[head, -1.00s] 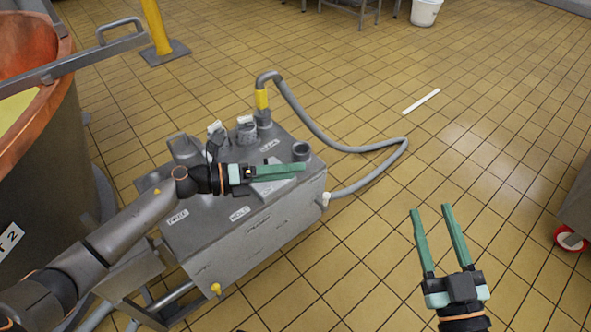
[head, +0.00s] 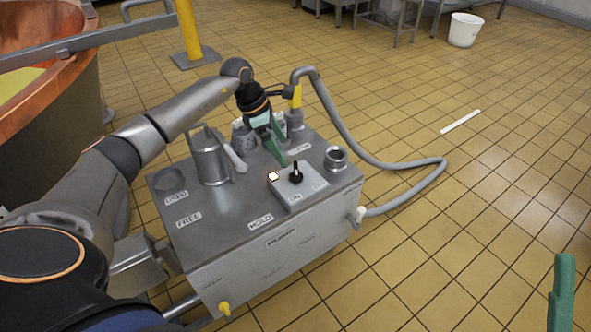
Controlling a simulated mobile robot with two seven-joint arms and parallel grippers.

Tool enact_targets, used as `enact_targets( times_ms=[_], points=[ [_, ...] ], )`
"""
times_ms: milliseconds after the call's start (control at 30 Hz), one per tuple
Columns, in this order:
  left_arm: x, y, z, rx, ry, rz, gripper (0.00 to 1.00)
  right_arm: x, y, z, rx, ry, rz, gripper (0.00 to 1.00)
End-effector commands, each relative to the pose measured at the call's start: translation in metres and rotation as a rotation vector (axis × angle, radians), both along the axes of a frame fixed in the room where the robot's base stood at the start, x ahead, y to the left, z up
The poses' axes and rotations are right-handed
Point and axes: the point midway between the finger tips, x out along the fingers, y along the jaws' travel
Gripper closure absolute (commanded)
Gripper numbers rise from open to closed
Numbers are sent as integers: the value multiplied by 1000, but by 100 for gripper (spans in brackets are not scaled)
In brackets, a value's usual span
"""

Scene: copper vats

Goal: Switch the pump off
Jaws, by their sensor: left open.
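The grey metal pump unit (head: 283,262), with a "PUMP" label on its front, stands on the tiled floor. On its top is a small switch panel (head: 298,195) with a black knob (head: 296,174), a lit pale lamp (head: 273,177) and an "ON" marking at its front; the other marking is too small to read. My left gripper (head: 278,150) is open and empty, its green fingers pointing down just behind the panel, apart from the knob as far as I can tell. Of my right gripper, one green finger (head: 562,292) shows at the bottom right.
A metal canister (head: 208,160) and a short open pipe (head: 336,158) stand on the pump's top. A grey hose (head: 348,130) loops from it to the right. A copper vat (head: 50,135) is at left; floor at right is mostly clear.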

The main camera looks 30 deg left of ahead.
Motion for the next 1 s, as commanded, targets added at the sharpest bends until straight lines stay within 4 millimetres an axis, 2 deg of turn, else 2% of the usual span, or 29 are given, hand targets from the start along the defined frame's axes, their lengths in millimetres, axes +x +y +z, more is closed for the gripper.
enact_targets(
  times_ms=[33,100,300,400,800,867,1000],
  points=[
    [2,-5,-16,-2,3,-2,0,0,0,-8,3,3,5,50],
    [6,-9,-29,-2,2,-1,0,0,1,-12,7,8,10,50],
    [14,-20,-60,-3,1,0,0,1,2,-23,15,19,22,50],
    [17,-23,-70,-2,1,0,0,1,2,-27,19,24,27,50],
    [19,-25,-76,-2,-1,1,0,1,2,-28,23,29,31,50],
    [19,-25,-76,-2,-1,1,5,1,3,-28,23,29,31,50],
    [19,-25,-75,-2,-1,1,20,1,3,-29,20,29,32,50]
  ],
)
